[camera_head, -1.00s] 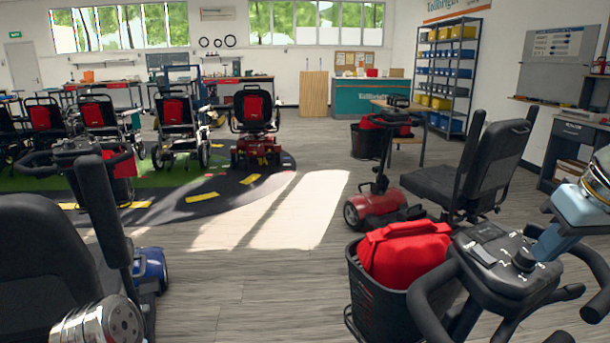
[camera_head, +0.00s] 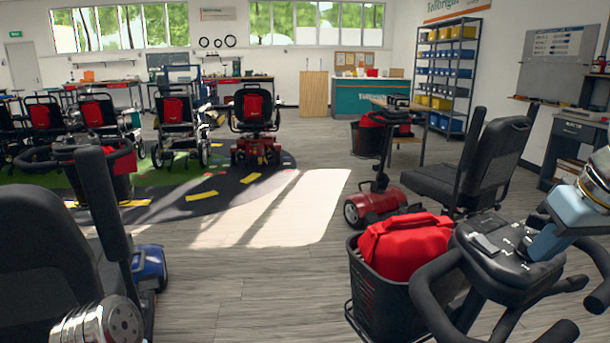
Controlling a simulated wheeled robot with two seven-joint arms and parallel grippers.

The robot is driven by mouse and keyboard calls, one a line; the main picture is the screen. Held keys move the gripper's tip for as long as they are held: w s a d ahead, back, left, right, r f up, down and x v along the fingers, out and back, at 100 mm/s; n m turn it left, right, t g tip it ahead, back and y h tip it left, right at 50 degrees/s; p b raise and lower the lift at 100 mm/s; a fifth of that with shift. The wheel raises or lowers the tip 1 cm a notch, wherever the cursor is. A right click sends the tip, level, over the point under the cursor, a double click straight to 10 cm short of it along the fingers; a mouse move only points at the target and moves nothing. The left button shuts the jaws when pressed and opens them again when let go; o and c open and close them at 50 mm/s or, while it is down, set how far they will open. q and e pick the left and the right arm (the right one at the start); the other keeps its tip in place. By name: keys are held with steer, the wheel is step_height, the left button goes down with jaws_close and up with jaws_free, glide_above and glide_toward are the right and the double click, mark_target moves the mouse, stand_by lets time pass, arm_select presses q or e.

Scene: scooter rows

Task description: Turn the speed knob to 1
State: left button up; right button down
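The scooter's dark control console (camera_head: 500,255) is at the right, between black loop handlebars (camera_head: 437,298). A rocker-like switch (camera_head: 486,243) and small pale markings show on it. My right gripper (camera_head: 532,248) reaches down from the upper right, with its blue-grey body over the console and its dark fingertips low at the console face. The speed knob cannot be made out now; the gripper covers that part of the panel. Whether the fingers are open or shut on the knob cannot be told. A silver link of my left arm shows at the bottom left; my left gripper is out of view.
A black basket (camera_head: 385,303) with a red bag (camera_head: 405,246) hangs in front of the console. A red scooter (camera_head: 377,207) with a black seat stands behind it. Another black seat (camera_head: 45,250) fills the left foreground. The grey floor (camera_head: 260,290) between is clear.

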steer(key=shift+s+d+f+p, duration=0.1)
steer(key=shift+d+f+p, duration=0.2)
steer(key=shift+f, duration=0.25)
steer(key=shift+d, duration=0.3)
steer(key=shift+w+d+f+p, duration=0.15)
steer(key=shift+w+d+p, duration=0.05)
steer(key=shift+d+p, duration=0.25)
steer(key=shift+r, duration=0.25)
steer(key=shift+d+p, duration=0.2)
steer(key=shift+p, duration=0.1)
steer(key=shift+w+d+r, duration=0.1)
steer(key=shift+w+r, duration=0.05)
